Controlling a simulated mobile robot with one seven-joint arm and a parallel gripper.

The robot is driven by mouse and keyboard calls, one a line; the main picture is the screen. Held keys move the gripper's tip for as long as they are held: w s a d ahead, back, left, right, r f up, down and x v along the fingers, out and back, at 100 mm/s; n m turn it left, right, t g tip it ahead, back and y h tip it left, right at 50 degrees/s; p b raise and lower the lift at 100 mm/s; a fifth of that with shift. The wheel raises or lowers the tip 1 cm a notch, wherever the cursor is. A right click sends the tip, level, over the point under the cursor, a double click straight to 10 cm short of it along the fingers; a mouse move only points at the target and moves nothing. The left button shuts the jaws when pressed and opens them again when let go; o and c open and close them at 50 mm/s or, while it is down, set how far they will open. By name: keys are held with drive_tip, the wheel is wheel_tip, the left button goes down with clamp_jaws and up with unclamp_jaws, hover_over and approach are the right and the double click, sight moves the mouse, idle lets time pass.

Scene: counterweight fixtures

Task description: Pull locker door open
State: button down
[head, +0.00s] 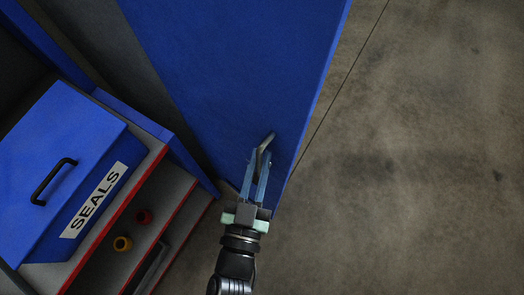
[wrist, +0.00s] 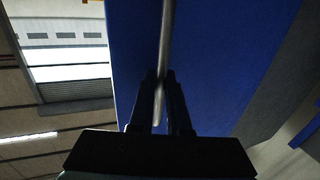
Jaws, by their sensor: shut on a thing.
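The blue locker door (head: 235,70) fills the upper middle of the head view and stands ajar, with a dark gap along its left side. Its metal bar handle (head: 266,142) is near the door's lower right part. My gripper (head: 259,160) reaches up to the handle and is shut on it. In the wrist view the handle (wrist: 166,40) runs down between the two dark fingers (wrist: 160,80), with the blue door (wrist: 215,50) behind it. The fingers hide part of the handle.
A blue box (head: 60,165) labelled SEALS, with a black handle, sits at the left on a grey unit with red edges. Bare concrete floor (head: 430,160) lies clear at the right.

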drive_tip(key=shift+a, duration=0.15)
drive_tip(key=c, duration=0.9)
unclamp_jaws()
drive_tip(key=shift+w, duration=0.1)
drive_tip(key=shift+s+f, duration=0.1)
drive_tip(key=shift+s, duration=0.3)
drive_tip(key=v, duration=1.2)
drive_tip(key=shift+s+a+b, duration=0.1)
drive_tip(key=shift+b, duration=0.3)
